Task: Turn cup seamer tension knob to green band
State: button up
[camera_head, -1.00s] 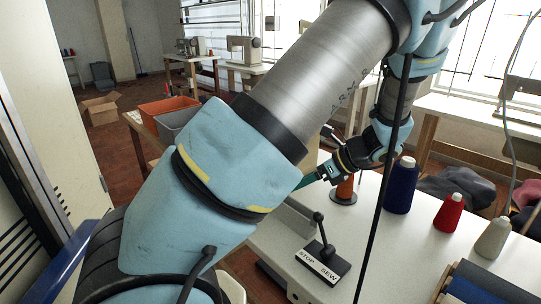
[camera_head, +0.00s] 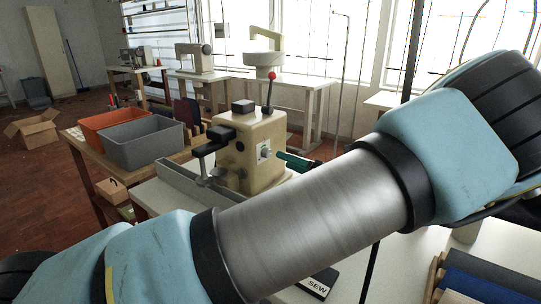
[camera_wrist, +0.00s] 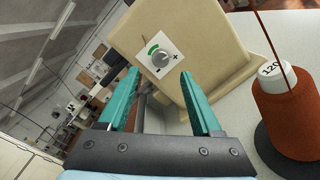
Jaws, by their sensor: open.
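The cup seamer (camera_head: 250,140) is a cream machine on the white table, with a red-tipped lever on top. Its tension knob (camera_wrist: 160,58) is a small grey dial on a white plate with a green band (camera_wrist: 153,48) at the upper left and plus and minus marks. The knob plate also shows small in the head view (camera_head: 264,152). My gripper (camera_wrist: 158,88) is open and empty, its teal fingers pointing at the knob's face, with the knob ahead between the fingertips and apparently apart from them. In the head view, my arm hides most of the gripper; one teal finger shows beside the seamer.
An orange thread cone (camera_wrist: 290,115) stands close to the right of my gripper in the wrist view. A STOP/SEW lever base (camera_head: 318,284) is partly hidden behind my arm. Orange (camera_head: 105,125) and grey (camera_head: 142,148) bins stand on a side table at left.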

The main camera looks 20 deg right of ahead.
aim_at(269, 154)
jog(key=x, duration=0.6)
jog(key=shift+p, duration=0.3)
grip_shut()
